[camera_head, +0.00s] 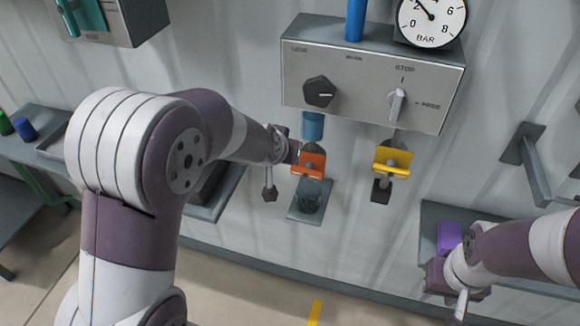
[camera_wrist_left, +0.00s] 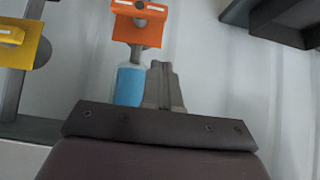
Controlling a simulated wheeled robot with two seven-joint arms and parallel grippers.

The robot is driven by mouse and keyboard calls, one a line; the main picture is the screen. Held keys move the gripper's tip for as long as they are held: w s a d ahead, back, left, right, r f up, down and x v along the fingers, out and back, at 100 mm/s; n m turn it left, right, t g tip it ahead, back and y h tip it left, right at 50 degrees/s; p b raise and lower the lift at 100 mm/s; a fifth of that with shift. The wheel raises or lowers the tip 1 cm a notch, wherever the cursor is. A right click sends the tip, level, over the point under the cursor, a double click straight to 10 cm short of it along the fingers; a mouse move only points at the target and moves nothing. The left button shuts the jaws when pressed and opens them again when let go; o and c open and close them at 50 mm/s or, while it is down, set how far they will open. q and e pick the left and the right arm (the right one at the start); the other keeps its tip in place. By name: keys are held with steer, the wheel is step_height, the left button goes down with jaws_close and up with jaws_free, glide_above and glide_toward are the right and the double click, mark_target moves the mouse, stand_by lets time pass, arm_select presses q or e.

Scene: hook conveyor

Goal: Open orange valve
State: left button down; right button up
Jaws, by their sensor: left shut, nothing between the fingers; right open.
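The orange valve (camera_head: 309,163) has a flat orange handle on a blue pipe below the control box. It also shows at the top of the left wrist view (camera_wrist_left: 140,28), with light blue pipe (camera_wrist_left: 130,86) beside the fingers. My left gripper (camera_head: 293,152) is just left of the orange handle in the head view. In the wrist view its fingers (camera_wrist_left: 163,84) are shut and empty, with a small gap in the picture between their tips and the handle; I cannot tell whether they touch. My right gripper (camera_head: 440,277) is open at lower right, away from the valve.
A yellow valve (camera_head: 393,160) hangs right of the orange one. The grey control box (camera_head: 372,76) with knobs and a gauge (camera_head: 431,18) is above. A purple block (camera_head: 449,236) sits on a grey shelf (camera_head: 432,214) by my right gripper. A grey bracket (camera_head: 535,165) sticks out at right.

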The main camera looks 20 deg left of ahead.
mark_target(306, 173)
arm_select(q)
steer(key=w+f, duration=0.3)
steer(key=f, duration=0.4)
steer(key=shift+f+b, duration=0.25)
steer(key=shift+b, duration=0.2)
arm_select(e)
steer(key=shift+s+f, duration=0.3)
steer(key=shift+f, duration=0.35)
arm_select(q)
steer(key=shift+w, duration=0.1)
steer(key=shift+d, duration=0.1)
arm_select(e)
steer(key=shift+w, duration=0.1)
